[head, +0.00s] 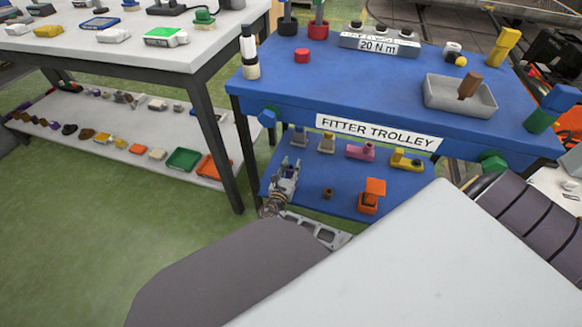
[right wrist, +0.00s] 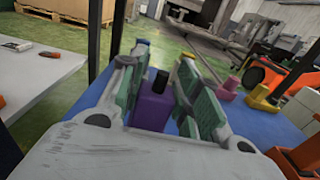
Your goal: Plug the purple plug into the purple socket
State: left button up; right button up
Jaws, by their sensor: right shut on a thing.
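My right gripper (head: 286,172) is low at the left end of the trolley's blue lower shelf (head: 335,200). In the right wrist view its two green-padded fingers (right wrist: 160,95) are shut on a purple plug (right wrist: 152,110) with a black tip. The plug stands between the fingers, tip up in the picture. A pink-magenta piece (head: 360,150) lies on the lower shelf's back row and shows in the right wrist view (right wrist: 228,88), apart from the gripper. I cannot tell any purple socket for certain. My left gripper is not in view.
An orange piece (head: 371,195) stands nearer. The blue trolley top (head: 330,92) overhangs this shelf. A white table (head: 150,45) stands to the left, its leg close by.

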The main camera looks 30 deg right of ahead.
aim_at(290, 177)
jog(key=shift+f+b, duration=1.25)
jog(key=shift+f, duration=0.85)
dwell(1.0)
jog(key=o, duration=1.2)
jog(key=shift+c, duration=0.2)
jog(key=shift+s+a, duration=0.1)
jog(key=shift+a, duration=0.05)
jog(key=v, duration=0.7)
jog(key=shift+s, duration=0.1)
